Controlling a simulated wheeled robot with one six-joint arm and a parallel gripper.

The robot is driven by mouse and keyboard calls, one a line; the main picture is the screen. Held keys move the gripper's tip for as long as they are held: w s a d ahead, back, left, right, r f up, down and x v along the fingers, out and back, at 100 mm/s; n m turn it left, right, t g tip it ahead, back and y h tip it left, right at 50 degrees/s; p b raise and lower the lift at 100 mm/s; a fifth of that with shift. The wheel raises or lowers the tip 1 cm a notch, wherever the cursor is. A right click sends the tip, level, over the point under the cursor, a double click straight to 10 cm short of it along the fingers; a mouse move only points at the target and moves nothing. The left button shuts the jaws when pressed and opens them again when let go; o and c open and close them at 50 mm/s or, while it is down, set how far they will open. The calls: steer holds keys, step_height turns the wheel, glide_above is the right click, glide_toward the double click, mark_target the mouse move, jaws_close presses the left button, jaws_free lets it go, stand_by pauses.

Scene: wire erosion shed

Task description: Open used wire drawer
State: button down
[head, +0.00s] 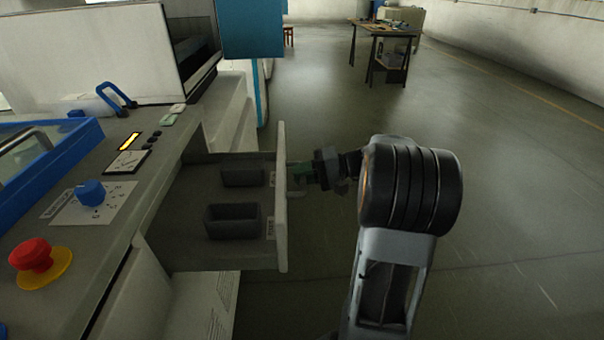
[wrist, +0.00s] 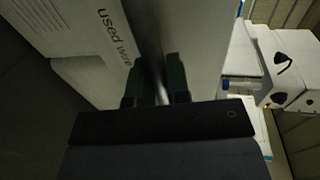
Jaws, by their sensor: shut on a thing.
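The used wire drawer (head: 190,262) is pulled well out of the machine's side in the head view. Its upright front panel (head: 282,205) faces right, toward my arm. Two dark open-topped bins stand inside, a nearer one (head: 233,222) and a farther one (head: 242,176). My gripper (head: 303,174) is at the outer face of the front panel, near its far end. In the wrist view my gripper (wrist: 157,90) has its dark fingers closed around a thin upright part, which I take as the drawer's handle. Lettering "used wire" shows on a pale surface to the left. The fingertips' exact contact is dark.
The machine's console (head: 110,190) fills the left, with a red emergency button (head: 33,255), a blue knob (head: 90,192) and a blue-framed lid (head: 45,150). A work table (head: 382,45) stands far back. The floor (head: 500,200) to the right is clear.

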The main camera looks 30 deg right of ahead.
steer(key=c, duration=1.1)
jaws_free()
steer(key=shift+d, duration=0.1)
steer(key=p+v, duration=0.3)
steer(key=v, duration=1)
steer(key=shift+s+d, duration=0.15)
steer(key=shift+d, duration=0.2)
steer(key=shift+r, duration=0.1)
